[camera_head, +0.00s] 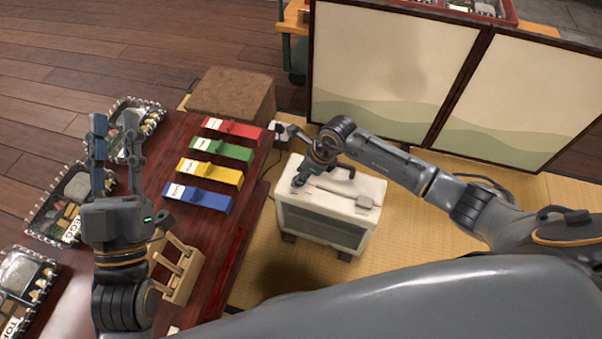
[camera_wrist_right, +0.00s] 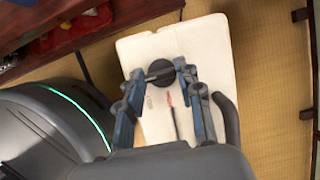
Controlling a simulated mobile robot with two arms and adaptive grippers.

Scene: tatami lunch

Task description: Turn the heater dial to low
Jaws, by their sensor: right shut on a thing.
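The heater (camera_head: 322,238) is a cream-white box with a dark front panel, standing on the tatami right of the low table. Its dial (camera_wrist_right: 160,72) is a dark round knob on the white top, seen in the right wrist view. My right gripper (camera_head: 299,183) reaches down to the heater top and has its fingers on either side of the dial, shut on it. In the head view the gripper hides the dial. The dial's setting cannot be read. My left gripper (camera_head: 114,122) is open and empty, above the table's left side.
Red (camera_head: 232,128), green (camera_head: 222,150), yellow (camera_head: 210,172) and blue (camera_head: 198,197) holders lie on the low table (camera_head: 250,205). Lunch boxes (camera_head: 75,195) line its left side. A wooden rack (camera_head: 180,270) stands near. A folding screen (camera_head: 390,70) stands behind the heater.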

